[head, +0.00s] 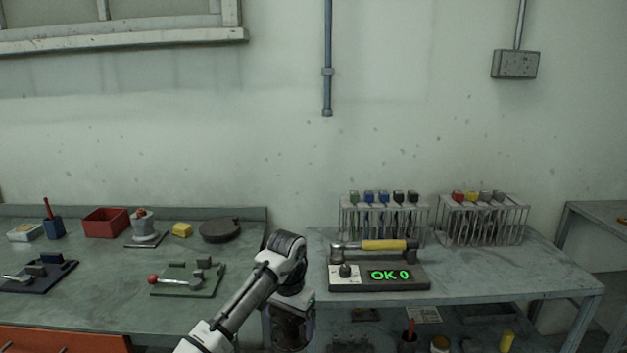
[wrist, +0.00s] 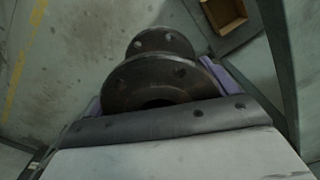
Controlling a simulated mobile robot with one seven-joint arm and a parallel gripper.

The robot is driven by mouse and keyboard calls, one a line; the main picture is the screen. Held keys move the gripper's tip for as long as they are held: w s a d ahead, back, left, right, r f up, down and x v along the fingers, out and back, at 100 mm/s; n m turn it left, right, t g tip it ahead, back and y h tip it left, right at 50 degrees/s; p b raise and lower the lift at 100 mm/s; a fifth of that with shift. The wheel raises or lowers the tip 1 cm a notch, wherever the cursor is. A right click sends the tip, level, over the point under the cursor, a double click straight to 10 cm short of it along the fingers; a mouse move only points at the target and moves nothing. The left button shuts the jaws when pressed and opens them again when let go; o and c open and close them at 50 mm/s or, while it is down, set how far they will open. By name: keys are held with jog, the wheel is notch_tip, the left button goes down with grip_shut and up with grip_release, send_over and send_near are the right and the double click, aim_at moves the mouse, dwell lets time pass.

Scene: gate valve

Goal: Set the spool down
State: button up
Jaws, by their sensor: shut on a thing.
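The spool (wrist: 158,80) is a dark metal piece with two round, bolt-holed flanges, one nearer and one farther, in the middle of the wrist view. My gripper (wrist: 160,94) is shut on it, with a purple finger showing at each side of the near flange. Beyond the spool the wrist view shows floor, and I see no surface touching it. In the head view my arm reaches up and then bends down in front of the gap between the two benches.
The left bench (head: 100,252) holds a red bin (head: 106,222), a dark round disc (head: 219,231) and a red-knobbed clamp (head: 185,281). An open brown box (wrist: 228,18) shows in the wrist view.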

jog(key=w+d+f+n, duration=0.1)
jog(key=d+f+n, duration=0.1)
jog(key=f, duration=0.5)
jog(key=d+f+n, duration=0.3)
jog(key=d+f, duration=0.1)
jog(key=f, duration=0.3)
jog(key=shift+w+f+n, duration=0.3)
jog(key=shift+w+f, duration=0.05)
jog(key=shift+w, duration=0.05)
jog(key=shift+f, duration=0.1)
